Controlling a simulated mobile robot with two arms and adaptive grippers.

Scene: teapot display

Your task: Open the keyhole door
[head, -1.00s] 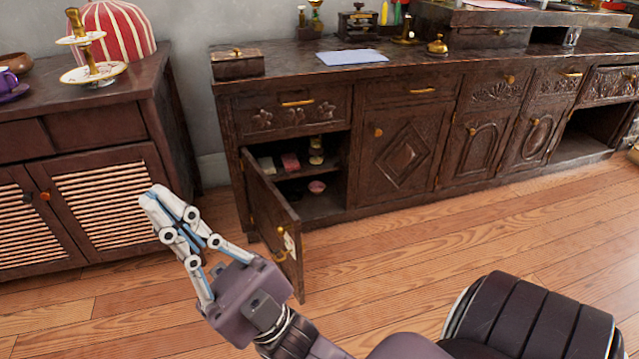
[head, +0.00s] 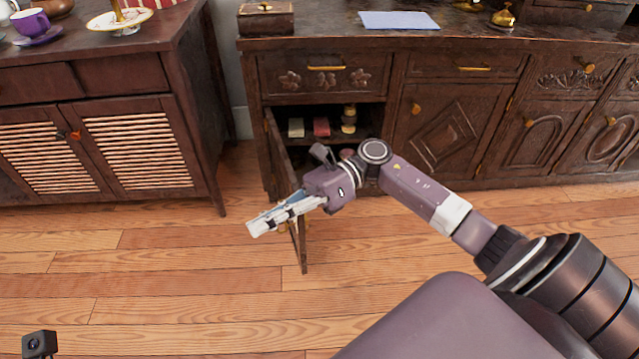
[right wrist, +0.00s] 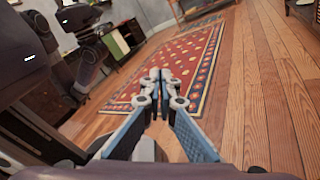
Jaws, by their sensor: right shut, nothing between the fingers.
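A dark wooden door (head: 301,255) of the long cabinet (head: 330,95) stands swung open, out toward me, at the cabinet's left compartment. My right gripper (head: 252,229) is in front of the door's lower part and hides much of it. Its fingers point left and are shut with nothing between them. I cannot tell whether it touches the door. The right wrist view shows the two fingertips (right wrist: 160,75) together. The door's keyhole is not visible now. My left gripper is not in view.
Inside the open compartment are a red item (head: 321,126), a pale item (head: 296,127) and a brass item (head: 349,118). A slatted cabinet (head: 140,85) stands at left. The wooden floor (head: 150,285) in front is clear. A patterned rug (right wrist: 190,55) shows in the wrist view.

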